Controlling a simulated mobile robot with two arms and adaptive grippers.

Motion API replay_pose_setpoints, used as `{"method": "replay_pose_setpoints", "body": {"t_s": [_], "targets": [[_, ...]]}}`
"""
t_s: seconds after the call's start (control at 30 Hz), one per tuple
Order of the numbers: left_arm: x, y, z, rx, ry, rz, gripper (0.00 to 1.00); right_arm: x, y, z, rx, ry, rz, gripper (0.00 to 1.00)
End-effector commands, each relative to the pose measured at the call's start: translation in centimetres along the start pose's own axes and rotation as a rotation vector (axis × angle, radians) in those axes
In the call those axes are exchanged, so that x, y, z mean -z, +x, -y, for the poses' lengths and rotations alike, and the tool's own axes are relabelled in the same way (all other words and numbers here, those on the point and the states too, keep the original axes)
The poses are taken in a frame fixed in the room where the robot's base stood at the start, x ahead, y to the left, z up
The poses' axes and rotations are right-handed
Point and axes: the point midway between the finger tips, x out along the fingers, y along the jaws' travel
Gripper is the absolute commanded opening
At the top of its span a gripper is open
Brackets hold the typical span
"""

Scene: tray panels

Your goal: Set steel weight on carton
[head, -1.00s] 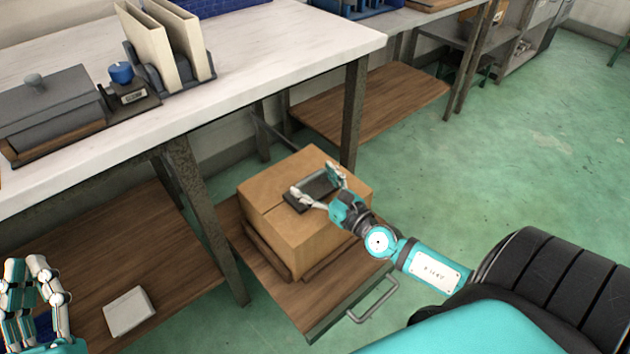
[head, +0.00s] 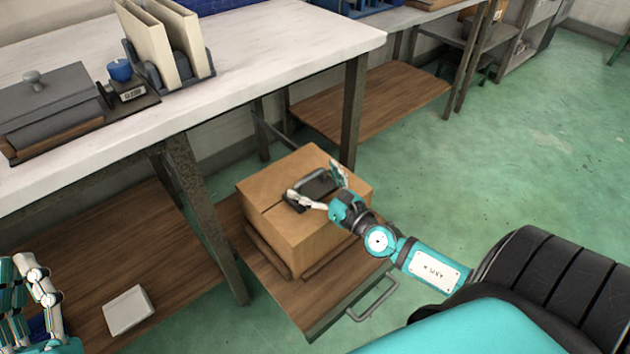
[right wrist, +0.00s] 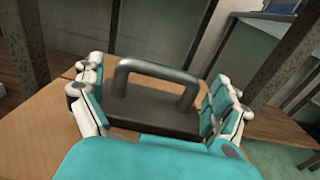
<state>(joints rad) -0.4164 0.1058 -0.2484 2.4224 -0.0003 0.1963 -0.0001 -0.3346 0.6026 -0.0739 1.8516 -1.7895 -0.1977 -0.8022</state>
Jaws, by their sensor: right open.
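The steel weight (head: 314,188), a dark slab with a bar handle, rests on top of the brown carton (head: 290,237). In the right wrist view the weight (right wrist: 150,112) lies flat on the carton top, its handle raised. My right gripper (head: 317,184) is open, with its fingers on either side of the weight; I cannot tell whether they touch it. My left gripper (head: 28,295) is at the lower left edge, partly cut off, away from the carton; its jaw state is unclear.
The carton stands on a low wooden drawer or shelf with a metal handle (head: 373,298). A white workbench (head: 270,50) with binders (head: 160,40) and a grey box (head: 45,108) is at the left. A small white box (head: 128,310) lies on its lower shelf. Green floor (head: 500,160) is open at right.

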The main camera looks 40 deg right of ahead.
Motion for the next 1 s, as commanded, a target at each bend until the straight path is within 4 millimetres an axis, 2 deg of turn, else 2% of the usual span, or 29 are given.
{"method": "replay_pose_setpoints", "body": {"t_s": [0.17, 0.23, 0.5, 0.7, 0.83, 1.0], "targets": [[-0.5, 0.1, 0.0, 0.001, 0.000, 0.031, 0.00, -0.2, -0.1, 0.0, 0.000, -0.001, -0.001, 1.00], [-0.4, 0.0, 0.0, 0.000, -0.001, 0.016, 0.00, 0.1, -1.2, 0.0, -0.001, -0.002, -0.005, 1.00], [2.1, -0.2, -0.3, -0.005, -0.007, -0.126, 0.00, 0.2, -6.9, -0.1, -0.003, -0.002, -0.007, 1.00], [2.6, -0.2, -0.3, -0.006, -0.008, -0.151, 0.00, 0.0, -10.3, 0.0, -0.001, -0.001, -0.006, 1.00], [2.5, -0.2, -0.3, -0.006, -0.007, -0.145, 0.00, -0.1, -11.5, 0.0, -0.001, -0.001, -0.003, 1.00], [2.4, -0.2, -0.3, -0.006, -0.007, -0.142, 0.00, -0.1, -12.0, 0.0, 0.000, 0.000, 0.000, 1.00]]}}
